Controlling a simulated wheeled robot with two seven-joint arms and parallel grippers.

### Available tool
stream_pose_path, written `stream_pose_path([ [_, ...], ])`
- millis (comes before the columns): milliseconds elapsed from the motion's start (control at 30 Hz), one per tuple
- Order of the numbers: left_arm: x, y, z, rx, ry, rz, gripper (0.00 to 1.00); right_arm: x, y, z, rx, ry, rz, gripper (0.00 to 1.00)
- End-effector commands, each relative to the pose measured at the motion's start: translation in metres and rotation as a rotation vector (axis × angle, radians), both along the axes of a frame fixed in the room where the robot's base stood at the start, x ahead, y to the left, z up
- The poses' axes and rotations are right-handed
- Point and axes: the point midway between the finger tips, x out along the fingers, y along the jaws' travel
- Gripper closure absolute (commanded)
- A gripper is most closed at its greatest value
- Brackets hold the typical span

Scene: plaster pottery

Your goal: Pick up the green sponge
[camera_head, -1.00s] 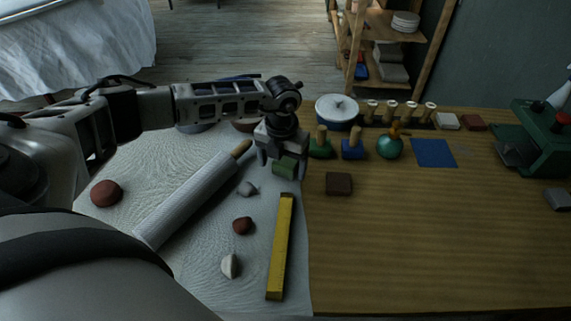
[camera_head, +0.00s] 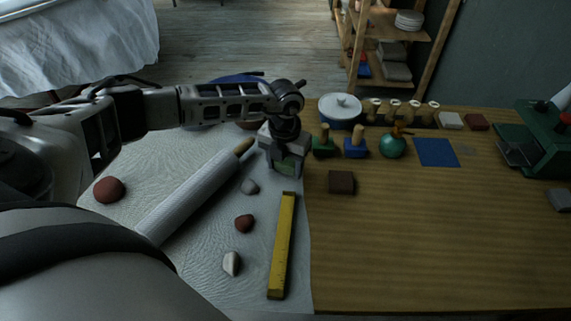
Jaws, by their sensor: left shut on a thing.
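The green sponge (camera_head: 287,167) is a small green block at the top edge of the pale cloth, above the yellow ruler. My left gripper (camera_head: 286,170) comes down over it from above, with a finger on each side, shut on the sponge. The fingers and wrist hide part of it. I cannot tell whether the sponge touches the cloth or is slightly raised. My right gripper is not in view.
A textured rolling pin (camera_head: 190,196), clay lumps (camera_head: 244,223) and a yellow ruler (camera_head: 282,246) lie on the cloth. Green (camera_head: 323,147) and blue (camera_head: 355,149) wooden-handled tools and a brown block (camera_head: 341,182) stand close right. The table's front right is clear.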

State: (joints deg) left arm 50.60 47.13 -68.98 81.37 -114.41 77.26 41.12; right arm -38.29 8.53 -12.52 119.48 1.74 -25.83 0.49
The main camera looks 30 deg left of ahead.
Motion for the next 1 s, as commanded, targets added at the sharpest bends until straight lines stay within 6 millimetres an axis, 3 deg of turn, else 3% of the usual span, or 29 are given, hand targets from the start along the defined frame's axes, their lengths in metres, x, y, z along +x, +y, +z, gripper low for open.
stream_pose_path([
  [200,0.001,0.001,0.028,0.001,-0.004,0.0,0.69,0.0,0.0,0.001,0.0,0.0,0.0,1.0],
  [533,-0.048,-0.022,0.089,0.002,-0.004,-0.005,0.69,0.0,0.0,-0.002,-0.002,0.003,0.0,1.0],
  [800,-0.097,-0.046,0.11,0.0,-0.001,-0.004,0.69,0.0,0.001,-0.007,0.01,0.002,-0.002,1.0],
  [1000,-0.118,-0.057,0.121,0.0,-0.001,-0.002,0.69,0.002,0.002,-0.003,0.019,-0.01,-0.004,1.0],
])
